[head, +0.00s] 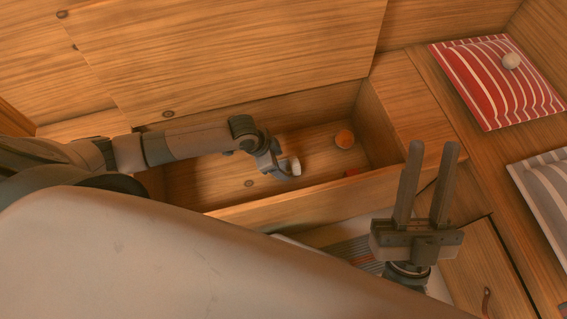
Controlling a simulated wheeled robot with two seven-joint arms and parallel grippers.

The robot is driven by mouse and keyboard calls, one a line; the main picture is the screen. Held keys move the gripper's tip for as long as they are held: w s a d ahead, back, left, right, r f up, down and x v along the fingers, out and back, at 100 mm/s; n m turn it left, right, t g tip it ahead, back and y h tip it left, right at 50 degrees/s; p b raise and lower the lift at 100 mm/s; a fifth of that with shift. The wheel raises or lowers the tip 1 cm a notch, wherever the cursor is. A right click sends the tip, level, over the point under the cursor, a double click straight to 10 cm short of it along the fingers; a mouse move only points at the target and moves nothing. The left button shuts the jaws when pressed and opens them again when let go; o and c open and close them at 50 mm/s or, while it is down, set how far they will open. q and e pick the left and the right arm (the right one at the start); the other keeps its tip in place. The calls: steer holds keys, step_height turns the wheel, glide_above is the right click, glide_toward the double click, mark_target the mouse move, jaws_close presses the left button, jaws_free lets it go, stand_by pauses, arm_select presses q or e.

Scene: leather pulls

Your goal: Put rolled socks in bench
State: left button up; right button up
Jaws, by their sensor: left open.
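The bench (290,212) is open, with its wooden lid (230,50) raised against the back. My right gripper (431,148) is open and empty, fingers pointing up, in front of the bench.
A grey striped cushion (548,190) lies on the right-hand seat. A cabinet front with a leather pull (487,300) is at the lower right. The wooden seat corner (415,110) between bench and cushions is clear. My own body hides the lower left.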

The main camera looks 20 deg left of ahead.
arm_select(q)
steer(key=p+v, duration=0.1)
steer(key=v, duration=0.5)
steer(key=shift+r+p, duration=0.1)
steer(key=shift+p, duration=0.2)
steer(key=shift+s+a+r, duration=0.2)
steer(key=shift+a+r, duration=0.05)
steer(key=shift+r, duration=0.4)
arm_select(e)
steer(key=f+g, duration=0.1)
steer(key=a+f+g, duration=0.1)
steer(key=f, duration=0.1)
steer(key=a+f+g, duration=0.1)
steer(key=f+g, duration=0.1)
steer(key=shift+w+a+f, duration=0.2)
steer(key=shift+a, duration=0.05)
arm_select(q)
steer(key=shift+r, duration=0.1)
arm_select(e)
steer(key=shift+w, duration=0.1)
